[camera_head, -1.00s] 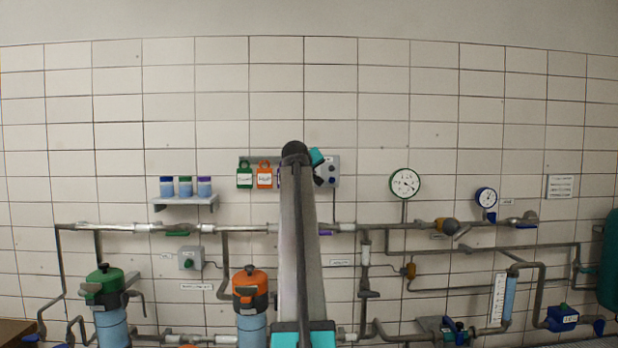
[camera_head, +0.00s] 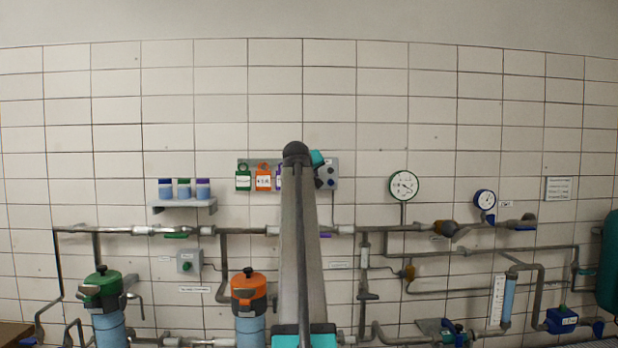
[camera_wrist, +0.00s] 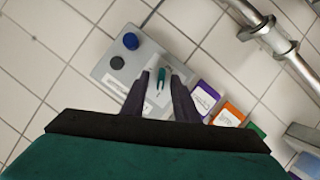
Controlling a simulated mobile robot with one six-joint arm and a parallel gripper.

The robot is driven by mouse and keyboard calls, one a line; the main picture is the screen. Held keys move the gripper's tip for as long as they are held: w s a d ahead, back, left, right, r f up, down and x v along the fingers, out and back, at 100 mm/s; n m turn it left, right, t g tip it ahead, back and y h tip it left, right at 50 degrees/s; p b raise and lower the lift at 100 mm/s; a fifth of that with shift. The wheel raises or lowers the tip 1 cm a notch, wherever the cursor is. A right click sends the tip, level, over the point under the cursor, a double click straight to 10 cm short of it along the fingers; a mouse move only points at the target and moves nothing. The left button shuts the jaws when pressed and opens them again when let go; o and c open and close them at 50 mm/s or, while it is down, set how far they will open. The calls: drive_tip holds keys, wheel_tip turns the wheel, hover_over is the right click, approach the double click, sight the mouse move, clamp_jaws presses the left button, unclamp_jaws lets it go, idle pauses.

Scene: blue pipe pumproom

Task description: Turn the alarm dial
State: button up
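A grey control panel (camera_wrist: 125,50) is on the tiled wall. In the wrist view it bears a blue knob (camera_wrist: 131,41), a dark knob (camera_wrist: 117,63) and a small upright teal piece (camera_wrist: 161,77); I cannot read which is the alarm dial. My gripper (camera_wrist: 159,75) is open, its two dark fingers on either side of the teal piece, with gaps visible. Whether they touch the panel is unclear. In the head view, the panel (camera_head: 333,162) is partly hidden behind my arm, and my gripper (camera_head: 318,170) is at its left part.
Purple (camera_wrist: 205,97), orange (camera_wrist: 232,115) and green (camera_head: 243,181) tags hang beside the panel. A shelf with several jars (camera_head: 184,205) is to the left. Pipes (camera_head: 400,228) run below, and a round green-rimmed gauge (camera_head: 403,186) is to the right. Wall above is clear.

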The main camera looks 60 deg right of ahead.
drive_tip(key=shift+s+a, duration=0.1)
drive_tip(key=b+v, duration=0.3)
drive_tip(key=v, duration=1)
drive_tip(key=shift+a+r+b, duration=0.2)
drive_tip(key=shift+a+b, duration=0.05)
drive_tip(key=shift+b, duration=0.05)
drive_tip(key=shift+s, duration=0.1)
